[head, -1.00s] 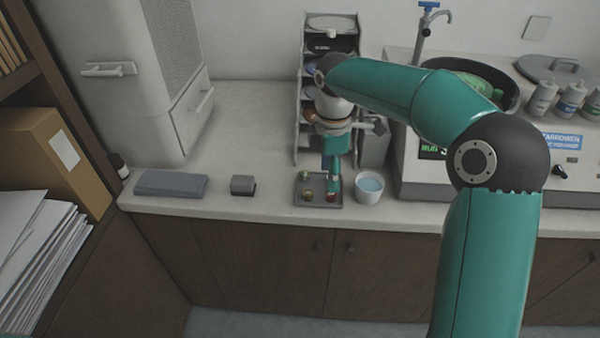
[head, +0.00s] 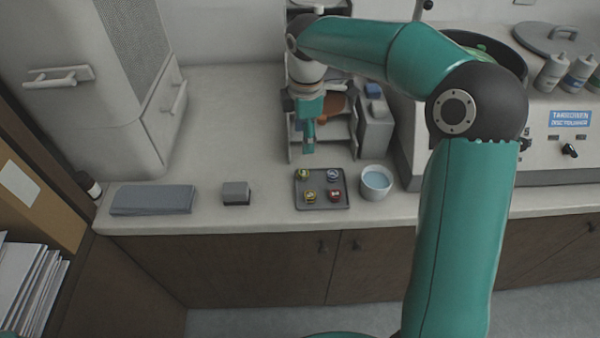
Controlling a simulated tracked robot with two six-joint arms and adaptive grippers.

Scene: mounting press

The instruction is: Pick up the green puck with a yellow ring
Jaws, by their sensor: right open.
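A small dark tray (head: 322,204) on the counter holds several small round pucks. The puck at its back left looks green with yellow (head: 303,174) and best fits the green puck with a yellow ring, though it is very small here. My right gripper (head: 309,147) hangs pointing down, behind and above that puck, apart from it. It is open and nothing shows between its fingers. My left gripper is out of view.
Other pucks in the tray are a bluish one (head: 333,175), a yellowish one (head: 310,196) and a red one (head: 336,196). A white bowl of water (head: 376,183) stands right of the tray. A grey block (head: 236,193) and folded cloth (head: 153,199) lie left.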

